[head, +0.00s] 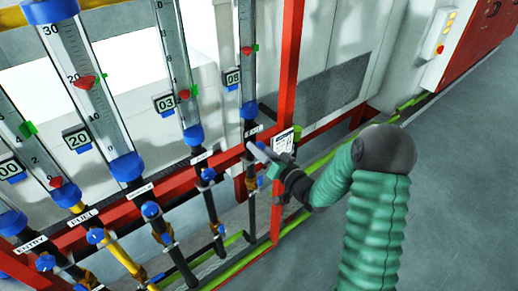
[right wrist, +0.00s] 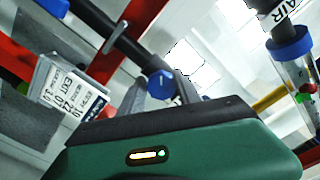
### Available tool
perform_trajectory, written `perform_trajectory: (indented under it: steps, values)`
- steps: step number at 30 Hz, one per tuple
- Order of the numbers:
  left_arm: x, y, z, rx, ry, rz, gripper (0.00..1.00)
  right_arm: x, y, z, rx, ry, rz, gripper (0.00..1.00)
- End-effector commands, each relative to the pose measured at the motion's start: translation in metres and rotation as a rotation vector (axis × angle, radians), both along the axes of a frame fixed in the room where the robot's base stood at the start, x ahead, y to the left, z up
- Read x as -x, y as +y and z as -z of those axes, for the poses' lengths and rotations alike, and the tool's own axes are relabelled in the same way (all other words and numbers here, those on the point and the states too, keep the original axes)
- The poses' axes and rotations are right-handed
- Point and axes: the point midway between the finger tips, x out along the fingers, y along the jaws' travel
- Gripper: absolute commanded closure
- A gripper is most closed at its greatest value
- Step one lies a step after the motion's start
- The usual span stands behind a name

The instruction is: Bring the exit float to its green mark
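The exit tube (head: 246,75) is the rightmost gauge in the head view. Its red float (head: 247,50) stands about level with, perhaps slightly below, the green mark (head: 256,47). Its display (head: 233,78) reads 08. My right gripper (head: 258,167) is at the pipe just below the exit label; the exit knob is hidden there in the head view. In the right wrist view, a blue knob (right wrist: 160,86) shows between the two grey fingers, which look apart; contact is not clear. My left gripper is out of view.
Several other gauges stand to the left, including one with a display (head: 77,140) reading 20. A red frame (head: 285,100) runs beside the exit tube. A printed card (right wrist: 72,90) hangs near the gripper. Open grey floor (head: 460,200) lies to the right.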

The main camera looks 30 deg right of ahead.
Motion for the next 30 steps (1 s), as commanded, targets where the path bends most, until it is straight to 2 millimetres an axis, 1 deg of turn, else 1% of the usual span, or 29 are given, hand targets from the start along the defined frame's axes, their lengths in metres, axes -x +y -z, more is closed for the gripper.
perform_trajectory:
  steps: [1,3,4,12,14,16,17,20,27,29,30]
  values:
    - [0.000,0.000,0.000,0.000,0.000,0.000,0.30,0.000,0.000,0.001,0.000,0.001,0.001,0.53]
    - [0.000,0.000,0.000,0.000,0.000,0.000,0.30,0.000,0.000,0.000,0.000,0.000,0.000,0.44]
    - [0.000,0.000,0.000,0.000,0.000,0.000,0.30,0.000,0.000,0.000,0.001,0.000,0.000,0.41]
    - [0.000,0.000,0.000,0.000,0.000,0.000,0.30,0.000,0.000,-0.001,0.001,-0.003,-0.002,0.41]
    - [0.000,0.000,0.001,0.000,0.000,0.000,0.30,0.003,0.000,0.000,0.002,-0.002,-0.001,0.41]
    - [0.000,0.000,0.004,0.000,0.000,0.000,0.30,0.011,-0.001,0.001,0.003,-0.002,-0.001,0.41]
    - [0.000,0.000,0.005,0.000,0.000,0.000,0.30,0.016,-0.001,0.001,0.003,-0.002,0.000,0.41]
    - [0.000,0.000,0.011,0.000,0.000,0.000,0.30,0.040,-0.004,0.002,0.003,-0.001,0.002,0.41]
    - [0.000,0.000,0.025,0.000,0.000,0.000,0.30,0.112,-0.011,0.003,0.000,-0.001,0.006,0.41]
    - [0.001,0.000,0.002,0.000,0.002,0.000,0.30,0.129,-0.013,-0.007,-0.007,0.005,0.006,0.41]
    - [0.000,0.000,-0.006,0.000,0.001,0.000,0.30,0.140,-0.014,-0.008,-0.009,0.005,0.006,0.41]
